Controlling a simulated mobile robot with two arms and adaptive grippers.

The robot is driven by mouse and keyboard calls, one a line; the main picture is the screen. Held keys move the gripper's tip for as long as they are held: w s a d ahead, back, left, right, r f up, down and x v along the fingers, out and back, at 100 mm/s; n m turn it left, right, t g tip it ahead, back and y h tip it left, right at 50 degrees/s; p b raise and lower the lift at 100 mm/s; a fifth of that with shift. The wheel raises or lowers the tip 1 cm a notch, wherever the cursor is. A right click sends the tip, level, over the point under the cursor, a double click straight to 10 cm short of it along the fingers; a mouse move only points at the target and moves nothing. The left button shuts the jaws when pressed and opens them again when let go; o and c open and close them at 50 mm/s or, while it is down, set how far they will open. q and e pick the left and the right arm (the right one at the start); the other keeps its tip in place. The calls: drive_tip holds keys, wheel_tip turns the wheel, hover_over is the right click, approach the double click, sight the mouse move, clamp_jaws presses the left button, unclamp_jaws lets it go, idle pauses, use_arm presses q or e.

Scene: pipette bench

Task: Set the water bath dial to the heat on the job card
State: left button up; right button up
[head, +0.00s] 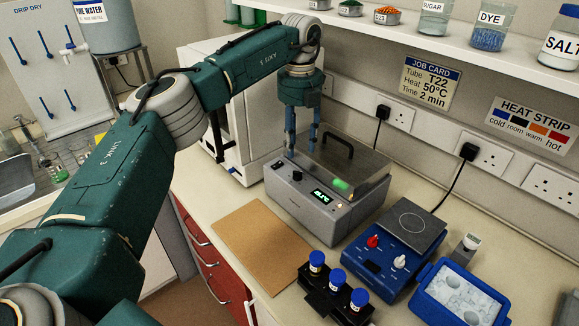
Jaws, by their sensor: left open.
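The water bath (355,211) is a grey box with a lid with a black handle (338,144). On its front are a black dial (297,175) and a small display (321,196) with green digits too small to read surely. The job card (430,83) on the wall reads Tube T22, Heat 50°C, Time 2 min. My left gripper (301,152) is open and points down, its two fingers apart above the left end of the bath, just above the dial in the picture. It holds nothing. My right gripper is out of view.
A brown board (262,246) lies in front of the bath. To the right are a blue hotplate stirrer (385,262), a blue ice tray (424,303) and a black rack (320,300) of blue-capped tubes. A white cabinet (250,130) stands behind left. A shelf (440,45) hangs above.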

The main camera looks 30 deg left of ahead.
sight(298, 174)
use_arm(q)
wheel_tip(298, 174, down, 8)
drive_tip(key=p, duration=0.2)
drive_tip(key=shift+f+p, duration=0.2)
drive_tip(key=shift+p, duration=0.2)
drive_tip(key=shift+f, duration=0.35)
clamp_jaws()
